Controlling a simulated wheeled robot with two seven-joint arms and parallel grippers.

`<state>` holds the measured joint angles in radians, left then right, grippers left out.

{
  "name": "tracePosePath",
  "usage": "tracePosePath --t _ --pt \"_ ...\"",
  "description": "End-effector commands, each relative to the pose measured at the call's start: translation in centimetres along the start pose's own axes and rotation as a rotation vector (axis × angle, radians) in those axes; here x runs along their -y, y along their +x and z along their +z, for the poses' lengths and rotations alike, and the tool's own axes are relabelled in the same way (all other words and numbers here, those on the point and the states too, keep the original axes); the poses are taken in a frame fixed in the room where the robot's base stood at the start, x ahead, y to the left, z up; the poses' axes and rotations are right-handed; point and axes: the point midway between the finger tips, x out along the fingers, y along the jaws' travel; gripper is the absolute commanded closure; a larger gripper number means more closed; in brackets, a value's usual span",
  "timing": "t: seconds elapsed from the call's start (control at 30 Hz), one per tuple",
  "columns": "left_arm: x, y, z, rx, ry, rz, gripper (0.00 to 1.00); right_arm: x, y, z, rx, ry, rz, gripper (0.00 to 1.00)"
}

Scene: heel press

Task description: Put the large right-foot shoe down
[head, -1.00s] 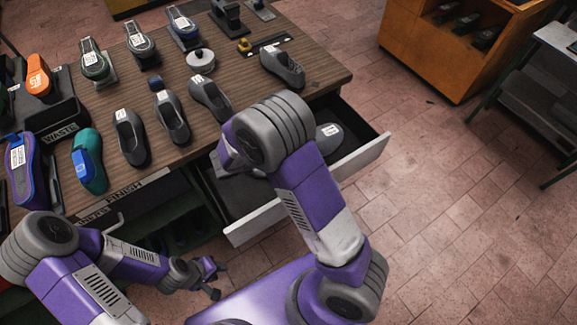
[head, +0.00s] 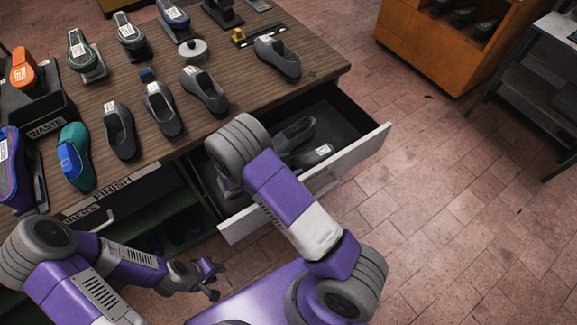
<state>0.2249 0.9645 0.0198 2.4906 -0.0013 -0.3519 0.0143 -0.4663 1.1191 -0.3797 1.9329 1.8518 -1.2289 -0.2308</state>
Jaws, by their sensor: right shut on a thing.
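My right arm reaches over the open drawer (head: 350,157) under the table's edge. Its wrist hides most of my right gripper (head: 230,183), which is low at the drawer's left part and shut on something. A grey shape shows there; I cannot make out how much of it is shoe. A dark grey shoe (head: 296,132) and a grey piece with a white label (head: 316,155) lie in the drawer, right of the wrist. My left gripper (head: 211,281) is open and empty, low in front of the table.
Several grey shoes, one of them here (head: 204,92), stand on the wooden table (head: 140,92). An orange cabinet (head: 430,50) stands behind right.

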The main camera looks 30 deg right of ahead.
Motion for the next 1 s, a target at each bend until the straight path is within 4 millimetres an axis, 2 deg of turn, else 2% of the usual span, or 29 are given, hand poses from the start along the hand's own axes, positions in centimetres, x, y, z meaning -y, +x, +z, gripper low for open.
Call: tracePosePath --t 0.27,0.3,0.43,0.77,0.87,1.0 --pt "0.0 0.0 0.0 0.0 0.0 0.0 0.65 0.1 0.0 0.0 -0.002 0.002 -0.001 1.0" --pt "0.0 0.0 0.0 0.0 0.0 0.0 0.65 0.0 0.0 0.1 0.001 0.002 -0.001 0.27" --pt "0.0 0.0 0.0 0.0 0.0 0.0 0.65 0.0 0.0 0.0 0.001 0.002 -0.001 0.07" --pt "-0.1 -0.1 0.0 0.0 0.0 0.0 0.65 0.1 -0.2 -0.2 0.001 0.002 -0.002 0.06" --pt "-0.1 -0.4 0.0 0.0 0.0 0.0 0.65 0.1 -1.3 -0.2 0.003 0.003 -0.003 0.06" --pt "-0.3 -0.8 0.0 0.0 0.0 0.0 0.65 0.1 -3.8 -0.2 0.002 0.003 -0.004 0.06"
